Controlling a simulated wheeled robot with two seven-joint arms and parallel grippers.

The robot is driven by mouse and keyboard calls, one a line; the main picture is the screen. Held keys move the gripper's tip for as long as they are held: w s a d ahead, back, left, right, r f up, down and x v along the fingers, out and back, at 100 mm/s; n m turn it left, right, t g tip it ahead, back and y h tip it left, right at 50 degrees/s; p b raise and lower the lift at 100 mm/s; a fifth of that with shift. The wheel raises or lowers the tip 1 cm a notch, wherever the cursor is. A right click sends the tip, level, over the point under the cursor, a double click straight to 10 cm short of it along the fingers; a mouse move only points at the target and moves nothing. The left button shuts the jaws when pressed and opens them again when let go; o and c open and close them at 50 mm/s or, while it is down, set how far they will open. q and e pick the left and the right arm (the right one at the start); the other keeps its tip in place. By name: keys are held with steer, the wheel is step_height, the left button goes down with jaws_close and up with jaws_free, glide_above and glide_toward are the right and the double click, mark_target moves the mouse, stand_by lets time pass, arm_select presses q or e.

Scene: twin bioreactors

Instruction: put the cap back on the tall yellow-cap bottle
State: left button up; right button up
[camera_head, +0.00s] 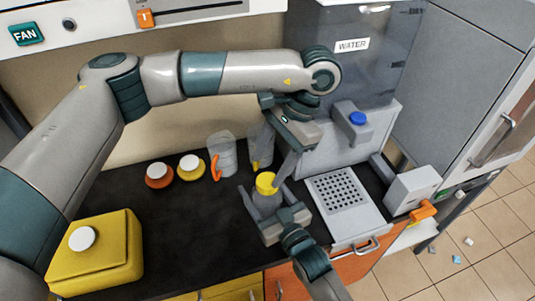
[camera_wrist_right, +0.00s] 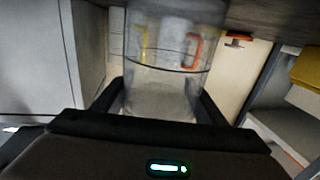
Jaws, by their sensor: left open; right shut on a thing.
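The tall bottle (camera_head: 266,201) is clear, with a yellow cap (camera_head: 266,181) showing over its top. I cannot tell whether the cap is fully seated. My right gripper (camera_head: 266,208) comes from the bottom in the head view and is shut around the bottle body. In the right wrist view the clear bottle (camera_wrist_right: 160,100) stands between the dark fingers; its top is out of frame. My left gripper (camera_head: 283,168) reaches down from above, open, with a finger close beside the cap's right side. Its other finger is hard to make out.
Clear jugs with an orange handle (camera_head: 222,157) and a yellow handle (camera_head: 260,148) stand behind the bottle. Orange (camera_head: 159,182) and yellow (camera_head: 190,174) white-topped containers stand left. A perforated tray (camera_head: 340,218) is right. A yellow canister (camera_head: 100,270) stands front left; the counter between is clear.

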arm_select(q)
steer(key=n, duration=0.7)
steer(key=shift+r+h, duration=0.15)
steer(key=shift+h, duration=0.15)
steer(key=n, duration=0.6)
steer(key=shift+r+h, duration=0.1)
steer(key=shift+h, duration=0.2)
steer(key=n, duration=0.7)
steer(key=shift+a+r, duration=0.1)
steer(key=shift+r, duration=0.05)
steer(key=n, duration=0.6)
steer(key=shift+r+h, duration=0.15)
steer(key=shift+h, duration=0.25)
steer(key=n, duration=0.6)
steer(key=shift+r+t, duration=0.15)
steer(key=shift+t, duration=0.15)
steer(key=n, duration=0.2)
steer(key=n+h, duration=0.1)
steer(key=n, duration=0.2)
steer(key=shift+a+r+n, duration=0.1)
steer(key=shift+r+n, duration=0.1)
steer(key=shift+n, duration=0.1)
steer(key=n, duration=0.6)
steer(key=shift+r, duration=0.25)
steer(key=n, duration=0.4)
steer(key=n+h, duration=0.1)
steer(key=n, duration=0.2)
steer(key=shift+s+a+r, duration=0.1)
steer(key=shift+r, duration=0.15)
